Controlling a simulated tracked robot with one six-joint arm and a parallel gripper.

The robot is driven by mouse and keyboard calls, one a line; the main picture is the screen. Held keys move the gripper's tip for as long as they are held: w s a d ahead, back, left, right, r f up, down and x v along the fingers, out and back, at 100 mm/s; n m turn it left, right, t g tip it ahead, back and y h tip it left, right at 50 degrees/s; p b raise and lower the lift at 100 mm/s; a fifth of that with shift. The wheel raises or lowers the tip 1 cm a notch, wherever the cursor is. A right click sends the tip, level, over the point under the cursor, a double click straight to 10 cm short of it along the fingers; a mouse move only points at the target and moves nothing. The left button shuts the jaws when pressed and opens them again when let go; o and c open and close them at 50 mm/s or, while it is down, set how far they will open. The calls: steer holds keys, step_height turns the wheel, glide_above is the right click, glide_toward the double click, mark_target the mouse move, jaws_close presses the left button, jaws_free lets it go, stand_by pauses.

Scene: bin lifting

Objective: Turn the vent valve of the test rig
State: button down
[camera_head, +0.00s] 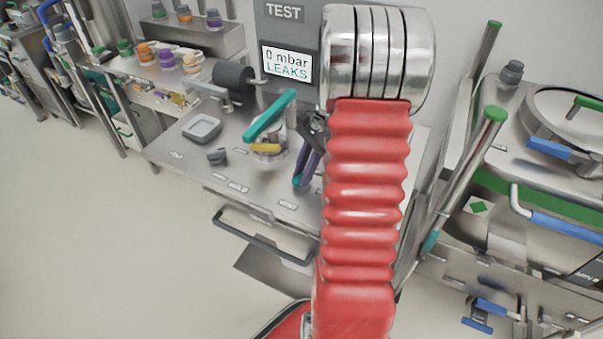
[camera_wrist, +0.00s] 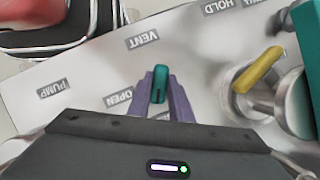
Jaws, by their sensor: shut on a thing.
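The vent valve's small teal handle (camera_wrist: 160,74) stands on the rig's panel in the wrist view, between the VENT label (camera_wrist: 142,41) and the OPEN label (camera_wrist: 118,99). My gripper (camera_wrist: 161,84) has its two purple fingers shut on this handle, one on each side. The rig's display (camera_head: 287,63) reads "0 mbar LEAKS".
A yellow handle (camera_wrist: 259,69) on a round metal fitting is right of my gripper. A large teal lever (camera_head: 270,117) rises above the vessel. A grey tray (camera_head: 202,128) sits on the rig's left. A bar handle (camera_head: 262,240) runs along the rig's front.

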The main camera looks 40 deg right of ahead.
steer(key=m, duration=0.2)
steer(key=m+t+h, duration=0.1)
steer(key=m, duration=0.1)
steer(key=m+t, duration=0.1)
steer(key=m, duration=0.1)
steer(key=shift+s, duration=0.35)
steer(key=m+h, duration=0.1)
steer(key=m, duration=0.2)
steer(key=m+t+h, duration=0.1)
steer(key=m, duration=0.2)
steer(key=shift+a, duration=0.2)
steer(key=c, duration=1.6)
jaws_free()
steer(key=shift+r+t, duration=0.15)
steer(key=shift+t, duration=0.15)
steer(key=v, duration=1.3)
steer(key=shift+r, duration=0.25)
